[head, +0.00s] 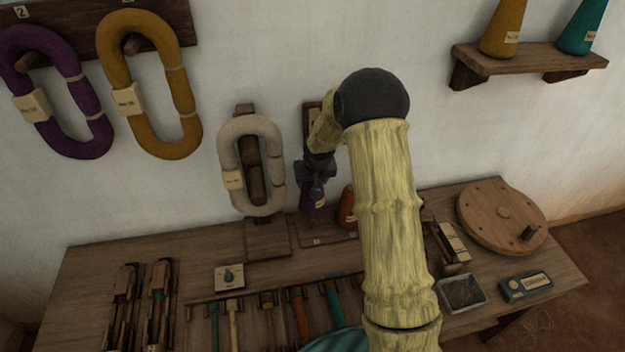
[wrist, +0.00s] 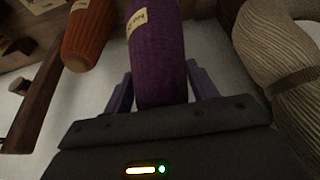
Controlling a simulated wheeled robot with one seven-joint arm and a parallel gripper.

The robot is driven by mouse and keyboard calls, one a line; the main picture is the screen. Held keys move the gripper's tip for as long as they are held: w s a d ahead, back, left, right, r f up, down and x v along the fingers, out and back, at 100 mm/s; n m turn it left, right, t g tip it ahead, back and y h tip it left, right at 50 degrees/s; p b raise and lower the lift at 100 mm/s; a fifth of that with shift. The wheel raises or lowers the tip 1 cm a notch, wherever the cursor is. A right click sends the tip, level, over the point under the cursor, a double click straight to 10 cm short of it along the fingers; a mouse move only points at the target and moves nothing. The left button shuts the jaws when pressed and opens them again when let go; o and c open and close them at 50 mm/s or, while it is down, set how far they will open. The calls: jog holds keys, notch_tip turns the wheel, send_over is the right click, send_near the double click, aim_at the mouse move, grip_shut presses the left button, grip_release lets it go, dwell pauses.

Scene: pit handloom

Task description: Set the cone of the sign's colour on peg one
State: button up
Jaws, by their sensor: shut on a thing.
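My gripper (head: 317,172) is shut on a purple cone (head: 313,204) with a pale label. In the wrist view the purple cone (wrist: 158,62) sits between both fingers (wrist: 160,88). The cone is low over the left part of a small wooden peg board (head: 318,241) with small labels at its front. I cannot tell whether the cone touches the board, and no peg shows under it. An orange cone (head: 347,207) stands just right of it, partly behind my arm; it also shows in the wrist view (wrist: 88,36). I cannot make out a coloured sign.
A cream skein (head: 272,165) hangs close left of my gripper. Purple (head: 20,70) and ochre (head: 118,70) skeins hang further left. A wall shelf (head: 530,65) holds ochre and teal cones. Tools crowd the bench front; a wooden wheel (head: 480,205) lies right. Bare bench (head: 150,245) is at back left.

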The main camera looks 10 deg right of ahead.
aim_at(312, 201)
jog(key=shift+f+b, duration=3.35)
jog(key=shift+f, duration=1.4)
jog(key=o, duration=1.5)
jog(key=shift+o, duration=0.5)
jog(key=shift+o, duration=1.2)
